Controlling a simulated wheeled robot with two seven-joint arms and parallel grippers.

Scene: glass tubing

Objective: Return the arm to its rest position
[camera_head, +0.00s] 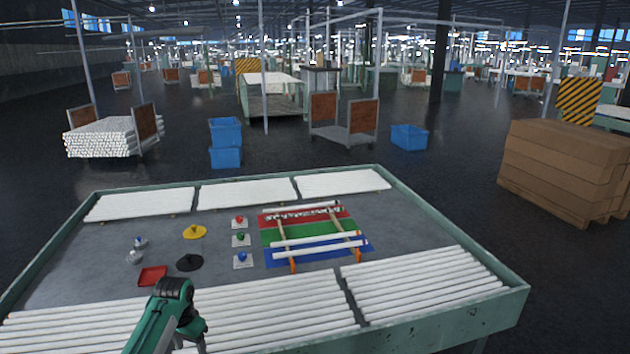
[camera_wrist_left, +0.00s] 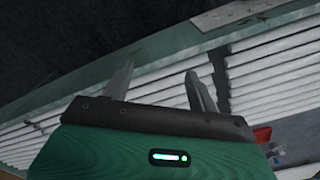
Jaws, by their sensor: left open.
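My left arm (camera_head: 160,322) comes in at the bottom of the head view, bent over the near edge of the table. Its gripper shows in the left wrist view (camera_wrist_left: 160,80), with its two fingers apart and nothing between them. Behind the fingers lie the table's green rim and rows of white tubes. In the head view the fingers cannot be made out. My right arm and gripper are not in view.
White tubes (camera_head: 420,282) line the table's near and far sides. A rack with a few tubes (camera_head: 318,239) stands on red, green and blue strips (camera_head: 310,235). A red tray (camera_head: 152,276), a black piece (camera_head: 190,262) and a yellow piece (camera_head: 194,232) lie left of it.

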